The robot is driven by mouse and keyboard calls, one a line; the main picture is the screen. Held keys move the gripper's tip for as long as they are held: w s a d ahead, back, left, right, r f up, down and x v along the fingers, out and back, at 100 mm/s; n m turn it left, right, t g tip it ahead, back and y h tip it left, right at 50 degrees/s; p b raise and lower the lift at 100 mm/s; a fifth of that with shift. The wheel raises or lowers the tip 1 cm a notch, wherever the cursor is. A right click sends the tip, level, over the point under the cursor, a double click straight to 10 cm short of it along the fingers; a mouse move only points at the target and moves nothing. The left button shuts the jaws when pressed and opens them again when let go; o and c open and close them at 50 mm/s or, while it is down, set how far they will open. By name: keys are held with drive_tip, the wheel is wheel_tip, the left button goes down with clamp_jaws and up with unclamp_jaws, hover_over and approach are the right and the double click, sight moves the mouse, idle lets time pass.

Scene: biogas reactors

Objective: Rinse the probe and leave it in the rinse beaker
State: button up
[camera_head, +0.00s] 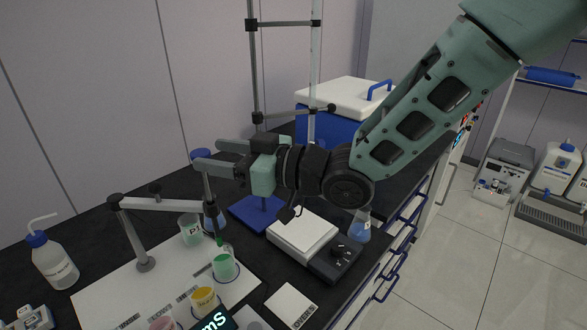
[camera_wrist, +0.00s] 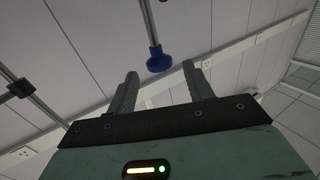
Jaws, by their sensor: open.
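The probe (camera_head: 207,190) is a grey rod with a blue cap, held upright by a grey holder arm (camera_head: 165,204). Its lower end is over or in the beaker of green liquid (camera_head: 224,268); I cannot tell which. My gripper (camera_head: 205,155) is open and empty, its fingers pointing left at the probe's cap. In the wrist view the blue cap (camera_wrist: 159,61) shows in the gap just beyond the fingertips (camera_wrist: 160,72). Other beakers are a pale one (camera_head: 190,230), a yellow one (camera_head: 204,300) and a pink one (camera_head: 163,323). I cannot tell which is the rinse beaker.
A white wash bottle (camera_head: 55,262) stands at the left. A stirrer plate (camera_head: 303,236), a flask of blue liquid (camera_head: 360,226) and a metal stand (camera_head: 254,60) are near my arm. A blue box with a white lid (camera_head: 335,105) is behind. The white mat (camera_head: 95,292) has bare room.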

drive_tip(key=b+v, duration=0.2)
drive_tip(key=v, duration=1.1)
drive_tip(key=shift+d, duration=0.2)
drive_tip(key=shift+c, duration=1.1)
